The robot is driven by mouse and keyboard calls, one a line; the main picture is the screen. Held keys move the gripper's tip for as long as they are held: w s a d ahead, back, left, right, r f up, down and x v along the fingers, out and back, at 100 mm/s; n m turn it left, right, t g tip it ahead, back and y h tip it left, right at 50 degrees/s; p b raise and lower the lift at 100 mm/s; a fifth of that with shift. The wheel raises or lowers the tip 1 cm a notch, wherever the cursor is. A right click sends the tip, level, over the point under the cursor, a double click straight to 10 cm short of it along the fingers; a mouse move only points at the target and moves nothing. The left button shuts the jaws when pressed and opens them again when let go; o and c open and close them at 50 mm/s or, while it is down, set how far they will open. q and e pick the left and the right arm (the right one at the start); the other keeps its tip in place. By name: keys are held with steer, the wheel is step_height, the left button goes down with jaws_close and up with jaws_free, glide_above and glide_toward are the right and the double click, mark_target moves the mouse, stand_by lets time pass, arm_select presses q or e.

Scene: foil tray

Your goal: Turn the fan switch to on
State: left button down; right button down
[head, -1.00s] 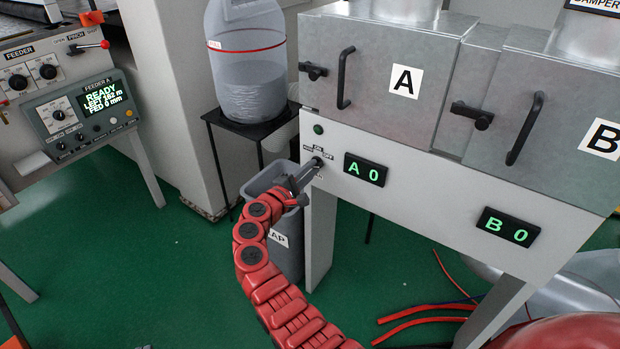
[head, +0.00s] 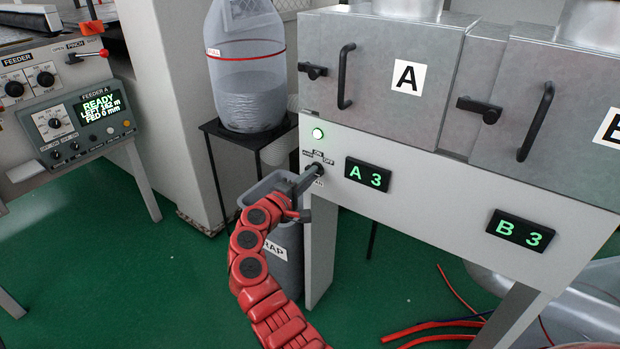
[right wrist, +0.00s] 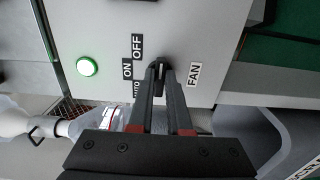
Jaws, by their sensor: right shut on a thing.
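The fan switch (head: 319,169) is a small black knob on the light panel front, below the labels AUTO, ON and OFF. In the right wrist view the knob (right wrist: 160,67) sits between my fingertips, beside the FAN label (right wrist: 194,75). My right gripper (head: 311,174) is shut on the knob; its fingers also show in the right wrist view (right wrist: 160,76). The fingers cover much of the knob, so I cannot tell exactly which label it points at. The round lamp (head: 318,133) above the switch is lit green. My left gripper is not in view.
The displays read A 3 (head: 367,175) and B 3 (head: 520,231). A grey scrap bin (head: 283,235) stands below the switch, close to my right arm. A clear container (head: 246,75) stands on a black stand. Feeder A's panel (head: 78,122) is at left.

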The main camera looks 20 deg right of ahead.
steer(key=c, duration=0.9)
jaws_free()
steer(key=shift+o, duration=0.2)
steer(key=p+v, duration=0.1)
steer(key=v, duration=1.6)
steer(key=shift+s+p, duration=0.2)
steer(key=shift+p, duration=0.1)
steer(key=shift+w+a+f, duration=0.1)
steer(key=shift+a+f, duration=0.05)
